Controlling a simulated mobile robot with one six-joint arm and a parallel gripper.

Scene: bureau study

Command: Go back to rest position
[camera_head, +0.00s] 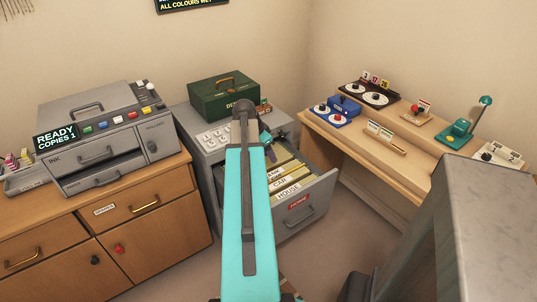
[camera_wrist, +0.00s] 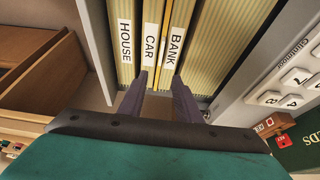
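My arm (camera_head: 247,210) reaches over the grey filing cabinet, and my gripper (camera_head: 268,150) is partly hidden behind it, above the open drawer. The fingertips point at the folders labelled HOUSE (camera_wrist: 126,45), CAR (camera_wrist: 151,45) and BANK (camera_wrist: 176,45), nearest the CAR one. I cannot tell whether the fingers touch the folders. The drawer (camera_head: 312,208) is pulled out, with a red label on its front.
A green box (camera_head: 223,94) and a keypad (camera_head: 215,136) sit on the cabinet top. A grey copier (camera_head: 105,130) stands on the wooden cupboard (camera_head: 155,240) at left. A wooden desk (camera_head: 385,158) with stamps and dials is at right. A grey block (camera_head: 480,230) fills the lower right.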

